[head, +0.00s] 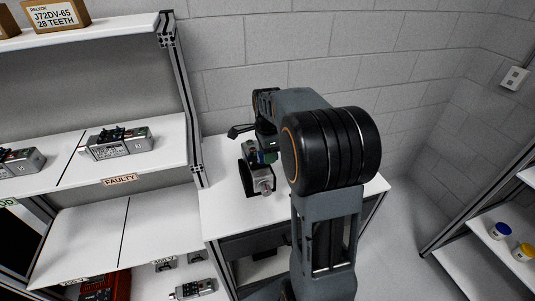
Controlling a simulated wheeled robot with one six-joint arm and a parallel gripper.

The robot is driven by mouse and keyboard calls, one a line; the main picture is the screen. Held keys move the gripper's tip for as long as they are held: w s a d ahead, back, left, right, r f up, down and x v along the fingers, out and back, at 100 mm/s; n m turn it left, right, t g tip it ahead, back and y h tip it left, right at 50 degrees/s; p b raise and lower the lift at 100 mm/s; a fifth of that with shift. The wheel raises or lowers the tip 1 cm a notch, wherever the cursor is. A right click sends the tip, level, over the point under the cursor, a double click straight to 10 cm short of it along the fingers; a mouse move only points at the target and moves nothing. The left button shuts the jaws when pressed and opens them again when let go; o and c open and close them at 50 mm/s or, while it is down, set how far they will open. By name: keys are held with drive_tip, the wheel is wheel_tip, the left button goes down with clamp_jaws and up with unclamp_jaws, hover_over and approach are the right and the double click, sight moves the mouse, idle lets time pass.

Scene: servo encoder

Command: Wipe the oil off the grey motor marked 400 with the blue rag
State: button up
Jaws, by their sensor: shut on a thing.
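A grey motor (263,184) is by a black bracket (247,179) on the small white table, below my gripper. Its marking is not readable from here, so I cannot tell if it is the one marked 400. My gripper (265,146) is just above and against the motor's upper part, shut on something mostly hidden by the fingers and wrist. A small green-blue patch shows beneath the fingers; I cannot tell whether it is rag or part of the motor. The blue rag is not clearly seen anywhere else. No oil can be made out.
The small white table (220,212) has bare room at its left. A shelf marked FAULTY (165,165) holds grey motors (117,142) at left. Another motor (193,289) lies lower down. Blue-lidded (499,230) and yellow-lidded (523,252) jars stand on the right rack.

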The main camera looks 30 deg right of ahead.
drive_tip(key=shift+r+p, duration=1.3)
drive_tip(key=shift+r, duration=0.3)
drive_tip(key=shift+f, duration=0.15)
